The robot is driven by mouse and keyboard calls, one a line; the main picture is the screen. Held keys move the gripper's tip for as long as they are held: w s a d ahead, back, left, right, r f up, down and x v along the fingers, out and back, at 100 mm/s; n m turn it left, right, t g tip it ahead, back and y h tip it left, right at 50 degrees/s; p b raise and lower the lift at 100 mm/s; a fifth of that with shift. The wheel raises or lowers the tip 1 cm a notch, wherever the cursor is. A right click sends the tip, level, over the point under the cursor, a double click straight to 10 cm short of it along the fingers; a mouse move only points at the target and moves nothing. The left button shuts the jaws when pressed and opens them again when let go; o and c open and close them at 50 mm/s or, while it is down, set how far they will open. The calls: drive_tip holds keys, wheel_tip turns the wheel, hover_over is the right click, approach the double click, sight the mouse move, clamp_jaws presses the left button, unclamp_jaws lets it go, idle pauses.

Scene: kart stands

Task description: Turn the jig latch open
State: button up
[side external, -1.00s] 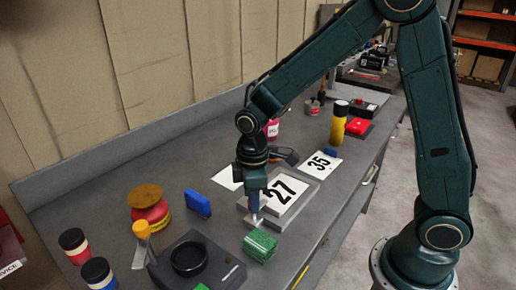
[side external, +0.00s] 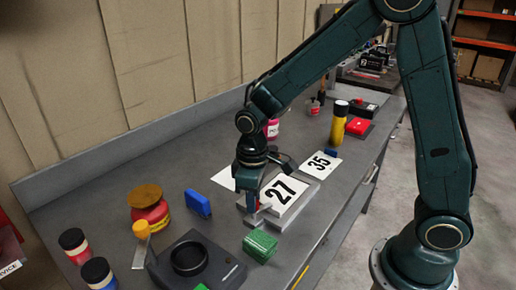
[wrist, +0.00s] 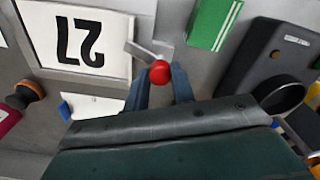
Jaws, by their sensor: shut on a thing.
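The jig (side external: 286,222) is a grey block on the bench, with a white number 27 plate (side external: 291,183) lying on it. The plate also shows upside down in the wrist view (wrist: 112,25). The latch (wrist: 143,50) is a thin metal lever with a red knob (wrist: 160,71), at the plate's near corner. My gripper (wrist: 161,82) points down there, shut on the red knob with one blue finger on each side. In the side view my gripper (side external: 254,207) partly hides the latch.
A green ribbed block (side external: 260,246) and a dark fixture with a round ring (side external: 190,258) stand close to the jig. A blue block (side external: 198,203) is to the left. A number 35 plate (side external: 320,165) and a yellow-black bottle (side external: 338,124) are farther back.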

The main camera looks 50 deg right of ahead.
drive_tip(key=m, duration=1.3)
drive_tip(key=shift+m, duration=0.4)
drive_tip(key=o, duration=1)
wheel_tip(320, 180, up, 14)
idle(0.4)
